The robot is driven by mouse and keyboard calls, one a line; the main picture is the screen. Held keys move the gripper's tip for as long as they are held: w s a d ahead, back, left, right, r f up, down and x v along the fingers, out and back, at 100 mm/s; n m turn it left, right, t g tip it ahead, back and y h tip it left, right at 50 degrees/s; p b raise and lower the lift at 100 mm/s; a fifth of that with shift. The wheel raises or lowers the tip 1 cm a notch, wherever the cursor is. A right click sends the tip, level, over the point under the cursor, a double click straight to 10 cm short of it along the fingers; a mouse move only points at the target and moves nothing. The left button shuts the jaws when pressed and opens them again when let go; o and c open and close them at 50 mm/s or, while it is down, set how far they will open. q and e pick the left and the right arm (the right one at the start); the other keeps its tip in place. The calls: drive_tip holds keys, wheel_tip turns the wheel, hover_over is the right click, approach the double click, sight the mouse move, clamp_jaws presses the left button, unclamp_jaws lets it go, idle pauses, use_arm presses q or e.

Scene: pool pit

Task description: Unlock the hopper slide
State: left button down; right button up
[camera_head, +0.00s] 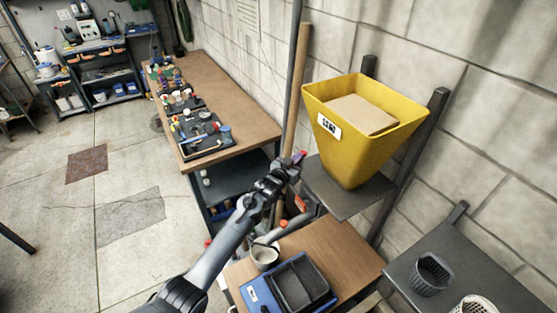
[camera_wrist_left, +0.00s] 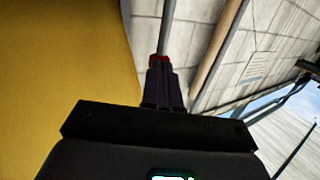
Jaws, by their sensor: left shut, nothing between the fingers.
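The yellow hopper (camera_head: 352,152) stands on a dark bracket shelf against the block wall, with a black-and-white label on its front. Its slide cannot be made out in either view. My left gripper (camera_head: 299,157) is just left of the hopper's lower part, near the shelf edge. Its fingers are shut and empty. In the left wrist view the shut fingertips (camera_wrist_left: 159,60) are reddish, and the hopper's yellow wall (camera_wrist_left: 65,65) fills the left side, close beside the gripper. I cannot tell whether they touch. My right gripper is not in view.
Below the arm, a small wooden table (camera_head: 345,255) holds a blue scale-like device (camera_head: 290,287) and a pale cup (camera_head: 265,257). A brown pole (camera_head: 297,85) leans on the wall behind the gripper. A dark mesh basket (camera_head: 431,275) stands on a grey shelf at right.

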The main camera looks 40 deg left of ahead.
use_arm(q)
drive_tip(key=shift+w+d+r+m+g+p, duration=0.3)
drive_tip(key=shift+w+r+g+p, duration=0.1)
drive_tip(key=shift+w+g+p, duration=0.25)
drive_tip(key=shift+w+d+g, duration=0.1)
drive_tip(key=shift+w+g, duration=0.1)
drive_tip(key=shift+g, duration=0.15)
drive_tip(key=shift+f, duration=0.25)
drive_tip(key=shift+s, duration=0.15)
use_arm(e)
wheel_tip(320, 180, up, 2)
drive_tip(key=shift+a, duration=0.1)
use_arm(q)
drive_tip(key=shift+s+r, duration=0.15)
drive_tip(key=shift+r, duration=0.1)
drive_tip(key=r+p+v, duration=0.1)
drive_tip(key=p+v, duration=0.1)
drive_tip(key=v, duration=1.1)
drive_tip(key=shift+d, duration=0.2)
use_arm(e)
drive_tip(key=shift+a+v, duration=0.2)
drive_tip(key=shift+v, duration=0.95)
use_arm(q)
drive_tip(key=shift+r, duration=0.1)
